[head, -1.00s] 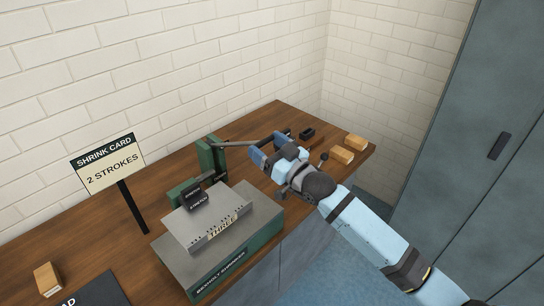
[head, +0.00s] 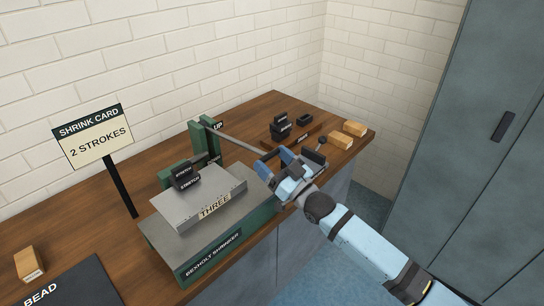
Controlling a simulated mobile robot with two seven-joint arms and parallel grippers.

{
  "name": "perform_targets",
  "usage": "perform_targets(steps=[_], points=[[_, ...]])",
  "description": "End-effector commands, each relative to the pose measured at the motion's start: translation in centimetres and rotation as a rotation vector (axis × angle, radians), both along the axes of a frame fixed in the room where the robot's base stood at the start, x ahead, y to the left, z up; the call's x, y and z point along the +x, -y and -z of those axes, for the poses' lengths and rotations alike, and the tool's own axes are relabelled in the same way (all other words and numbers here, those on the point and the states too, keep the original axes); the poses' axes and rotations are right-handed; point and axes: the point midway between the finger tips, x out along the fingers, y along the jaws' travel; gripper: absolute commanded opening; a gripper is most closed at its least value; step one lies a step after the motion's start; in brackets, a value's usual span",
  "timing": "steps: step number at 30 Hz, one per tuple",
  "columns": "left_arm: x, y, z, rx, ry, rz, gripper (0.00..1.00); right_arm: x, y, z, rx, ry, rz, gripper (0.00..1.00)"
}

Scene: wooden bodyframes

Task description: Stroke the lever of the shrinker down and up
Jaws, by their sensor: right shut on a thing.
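The shrinker is a green and grey machine (head: 212,242) on the wooden bench, with a label on its front. A grey metal piece (head: 200,200) marked "THREE" lies on its top, its far edge at the dark jaws (head: 184,177). An "UP" label shows on the post. My right gripper (head: 283,160) is shut on the lever's outer end, above the bench's front edge. The fingers partly hide that end. My left gripper is not in view.
Dark blocks (head: 282,126) and wooden blocks (head: 347,134) lie at the bench's right end. A dark "BEAD" mat (head: 75,285) is at front left.

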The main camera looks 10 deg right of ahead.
Motion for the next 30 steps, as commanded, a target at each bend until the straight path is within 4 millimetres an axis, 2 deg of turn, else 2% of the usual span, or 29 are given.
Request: perform_targets(steps=[1,13,14,16,17,25,30], points=[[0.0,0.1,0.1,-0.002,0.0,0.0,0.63,-0.1,-0.1,0.9,-0.006,-0.011,0.0,0.32],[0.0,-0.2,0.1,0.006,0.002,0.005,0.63,-0.2,-0.1,1.5,-0.011,-0.019,-0.001,0.32],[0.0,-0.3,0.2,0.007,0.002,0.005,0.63,-0.2,-0.1,1.5,-0.011,-0.02,-0.001,0.81],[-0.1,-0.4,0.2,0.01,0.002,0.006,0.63,-0.2,-0.1,1.4,-0.01,-0.019,-0.001,0.97],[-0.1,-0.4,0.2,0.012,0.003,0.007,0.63,-0.2,-0.1,1.3,-0.009,-0.017,-0.001,1.0],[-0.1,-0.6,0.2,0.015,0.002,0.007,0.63,-0.3,0.1,1.0,-0.005,-0.009,0.0,1.0],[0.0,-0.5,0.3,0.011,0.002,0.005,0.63,-2.0,1.3,1.8,-0.006,-0.01,0.001,1.0]])
